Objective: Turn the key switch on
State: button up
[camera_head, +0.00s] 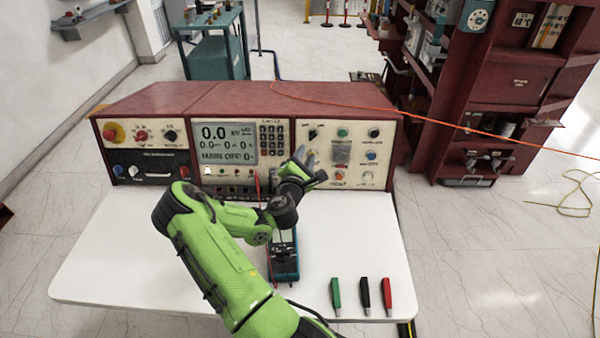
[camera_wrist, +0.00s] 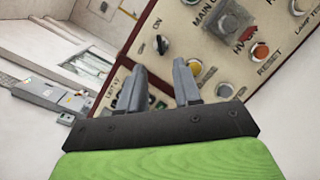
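The key switch (camera_wrist: 161,44) is a small dark knob with a pale mark, set on the cream panel close to its red edge, with "ON" printed beside it. In the head view the key switch (camera_head: 313,134) shows as a small dark shape at the upper left of the right-hand panel. My gripper (camera_wrist: 159,67) is open and empty, its two grey fingers apart, with the switch showing beyond and between the fingertips. In the head view my gripper (camera_head: 305,160) is in front of the panel, just below the switch. I cannot tell the exact distance to it.
The console (camera_head: 190,95) stands on a white table (camera_head: 120,245). A meter (camera_head: 284,258) lies under my arm. Green, black and red clips (camera_head: 387,296) lie at the front right.

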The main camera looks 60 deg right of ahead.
jog(key=b+v, duration=0.1)
jog(key=v, duration=0.5)
jog(key=shift+a+b, duration=0.25)
jog(key=shift+b, duration=0.15)
